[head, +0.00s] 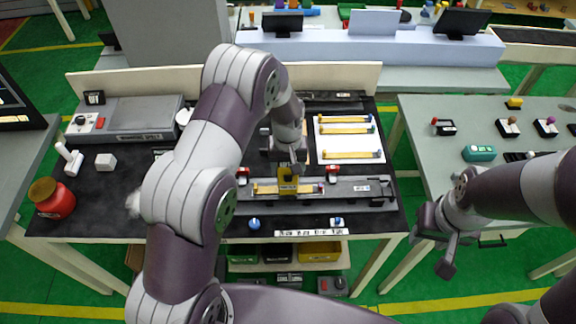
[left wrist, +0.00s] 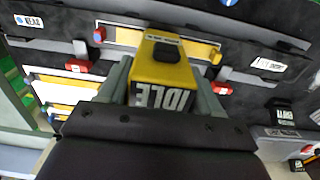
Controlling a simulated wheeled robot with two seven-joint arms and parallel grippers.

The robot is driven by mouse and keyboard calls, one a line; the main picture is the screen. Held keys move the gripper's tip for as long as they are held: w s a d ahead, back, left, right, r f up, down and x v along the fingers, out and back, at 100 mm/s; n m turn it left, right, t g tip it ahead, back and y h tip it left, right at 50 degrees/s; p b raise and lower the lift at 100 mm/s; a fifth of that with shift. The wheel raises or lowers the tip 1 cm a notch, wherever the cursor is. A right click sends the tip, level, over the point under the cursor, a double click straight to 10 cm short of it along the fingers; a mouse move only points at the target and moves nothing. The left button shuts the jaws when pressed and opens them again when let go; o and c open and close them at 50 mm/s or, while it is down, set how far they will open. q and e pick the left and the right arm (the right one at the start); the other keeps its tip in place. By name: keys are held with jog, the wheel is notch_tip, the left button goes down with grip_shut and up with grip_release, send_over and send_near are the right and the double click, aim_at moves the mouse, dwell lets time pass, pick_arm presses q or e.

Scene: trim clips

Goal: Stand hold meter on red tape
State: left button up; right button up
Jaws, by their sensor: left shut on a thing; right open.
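The hold meter is a yellow block (head: 288,183) with a dark display, over the middle of the long grey fixture (head: 372,204) on the dark bench. In the left wrist view the meter (left wrist: 163,68) reads IDLE and sits between the two grey fingers. My left gripper (head: 287,171) is shut on it. Whether its base touches the strip below is hidden. A yellow strip (head: 264,189) lies along the fixture under the meter. I cannot make out a distinct red tape; red clips (head: 332,172) (left wrist: 221,88) stand beside the strip. My right gripper (head: 432,255) is open and empty, off the bench's right side.
A white board with yellow strips (head: 347,141) lies behind the fixture. A blue knob (head: 254,223) sits in front. A red jar (head: 52,198) and a white cube (head: 105,161) stand at left. A side table (head: 430,160) with small devices stands at right.

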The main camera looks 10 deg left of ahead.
pick_arm(q)
jog(key=o, duration=1)
jog(key=shift+d, duration=0.1)
notch_tip(320, 180, up, 12)
jog(key=b, duration=0.4)
jog(key=shift+r, duration=0.35)
